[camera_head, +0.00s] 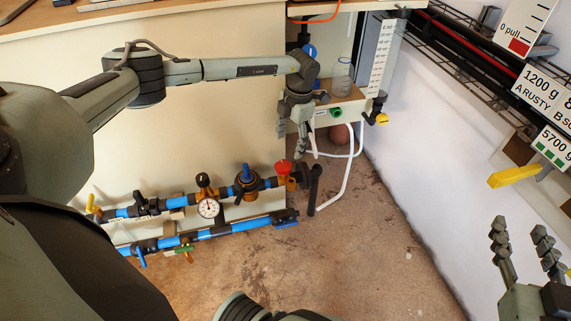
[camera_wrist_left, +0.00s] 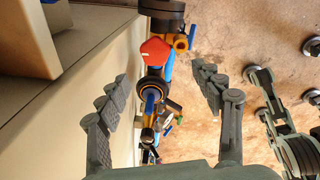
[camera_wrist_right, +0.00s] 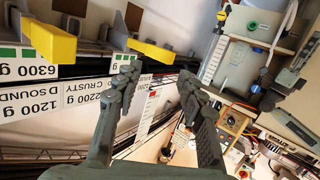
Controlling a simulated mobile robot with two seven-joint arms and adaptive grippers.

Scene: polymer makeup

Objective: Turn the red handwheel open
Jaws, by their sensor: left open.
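The red handwheel (camera_head: 283,167) sits on top of the brass valve at the right end of the upper blue pipe, low on the cream panel. In the left wrist view the red handwheel (camera_wrist_left: 155,49) shows beyond the fingers, between their lines. My left gripper (camera_head: 292,138) points down above the handwheel, open and empty, apart from it. Its spread fingers (camera_wrist_left: 163,80) also show in the left wrist view. My right gripper (camera_head: 519,232) is open and empty at the far right, away from the pipes. Its fingers (camera_wrist_right: 158,78) show in the right wrist view.
A pressure gauge (camera_head: 208,208) and a blue-knobbed regulator (camera_head: 245,177) stand left of the handwheel. A black vertical pipe (camera_head: 314,188) stands just right of it. A lower blue pipe (camera_head: 236,228) runs below. The floor (camera_head: 370,250) in front is clear.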

